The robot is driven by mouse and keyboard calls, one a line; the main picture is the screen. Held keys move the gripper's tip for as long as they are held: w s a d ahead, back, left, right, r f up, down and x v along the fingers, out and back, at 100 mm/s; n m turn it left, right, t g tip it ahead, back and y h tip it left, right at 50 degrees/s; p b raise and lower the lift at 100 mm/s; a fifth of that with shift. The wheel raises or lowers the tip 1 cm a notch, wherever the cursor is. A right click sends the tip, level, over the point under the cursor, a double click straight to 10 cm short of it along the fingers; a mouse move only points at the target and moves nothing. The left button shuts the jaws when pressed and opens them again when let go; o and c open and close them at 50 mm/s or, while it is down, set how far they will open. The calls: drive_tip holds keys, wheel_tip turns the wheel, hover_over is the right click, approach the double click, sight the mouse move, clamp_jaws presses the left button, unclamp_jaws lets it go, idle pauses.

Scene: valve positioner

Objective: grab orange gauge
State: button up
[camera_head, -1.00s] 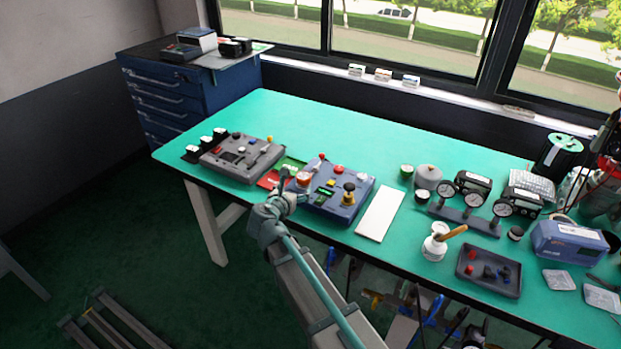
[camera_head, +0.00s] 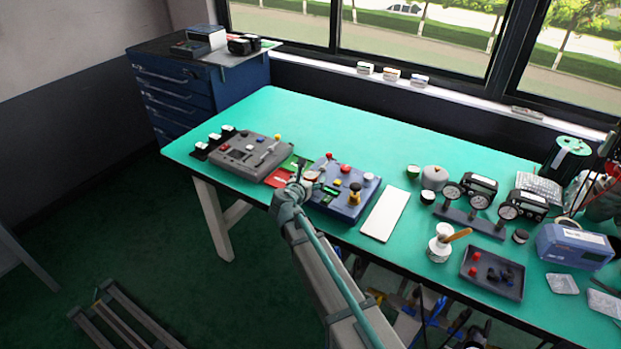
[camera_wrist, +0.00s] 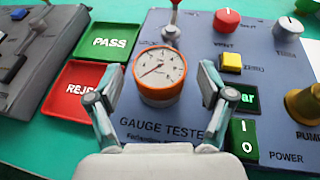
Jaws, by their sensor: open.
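The orange gauge (camera_wrist: 160,76) has an orange rim and a white dial with a needle. In the wrist view it sits on the blue gauge tester panel (camera_wrist: 185,128), above the "GAUGE TESTER" label. My gripper (camera_wrist: 157,90) is open, with one finger to the left of the gauge and one to the right, and gaps show between the fingers and the rim. In the head view my gripper (camera_head: 300,186) is at the left front part of the blue tester (camera_head: 348,208), and it partly hides the gauge (camera_head: 311,176).
Green PASS (camera_wrist: 109,42) and red REJECT (camera_wrist: 80,88) trays lie left of the tester. A yellow button (camera_wrist: 231,63), red knob (camera_wrist: 227,20), lever (camera_wrist: 171,32) and brass pump knob (camera_wrist: 304,102) stand nearby. A grey tester (camera_head: 243,156) is further left.

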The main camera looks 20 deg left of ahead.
drive_tip(key=c, duration=1.3)
drive_tip(key=shift+r, duration=0.1)
